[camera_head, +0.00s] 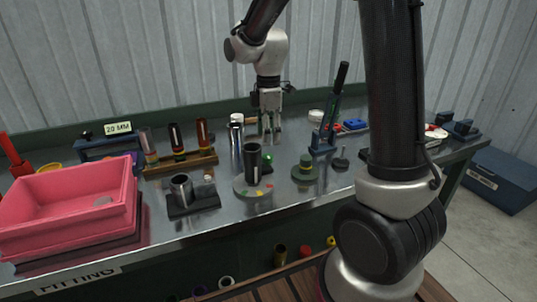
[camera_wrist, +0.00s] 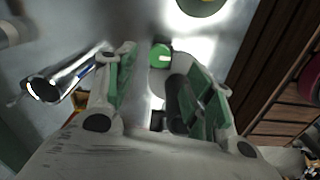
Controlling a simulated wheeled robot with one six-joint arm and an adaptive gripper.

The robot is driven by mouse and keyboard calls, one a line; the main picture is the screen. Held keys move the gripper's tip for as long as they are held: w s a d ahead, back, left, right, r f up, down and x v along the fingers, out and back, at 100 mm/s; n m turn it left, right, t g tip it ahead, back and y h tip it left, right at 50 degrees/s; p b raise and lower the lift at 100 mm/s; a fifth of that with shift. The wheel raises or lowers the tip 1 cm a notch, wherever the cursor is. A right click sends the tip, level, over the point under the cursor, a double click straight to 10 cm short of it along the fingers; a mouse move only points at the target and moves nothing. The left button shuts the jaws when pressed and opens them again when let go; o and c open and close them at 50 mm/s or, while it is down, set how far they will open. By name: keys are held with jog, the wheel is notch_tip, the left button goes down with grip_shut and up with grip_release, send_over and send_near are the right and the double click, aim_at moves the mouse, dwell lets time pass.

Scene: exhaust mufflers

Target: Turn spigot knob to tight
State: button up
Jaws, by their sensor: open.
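My gripper (camera_head: 271,133) points down over the middle of the workbench, its fingers open with nothing between their pads in the head view. In the wrist view my gripper (camera_wrist: 158,72) shows a finger on each side. A small round green part with a pale mark, possibly the spigot knob (camera_wrist: 160,55), lies between and beyond the fingertips, apart from them. In the head view a green spot (camera_head: 268,158) shows low beside the dark upright cylinder (camera_head: 252,163). Which way the knob is set cannot be told.
A chrome tube (camera_wrist: 45,88) lies left of the fingers in the wrist view. The dark cylinder stands on a round plate (camera_head: 243,187) with coloured marks. A lever tool (camera_head: 325,138) stands to the right. A pink bin (camera_head: 65,215) is at far left.

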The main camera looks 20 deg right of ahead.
aim_at(268, 156)
notch_tip(268, 156, down, 8)
jog(key=shift+r, duration=0.2)
jog(key=c, duration=1)
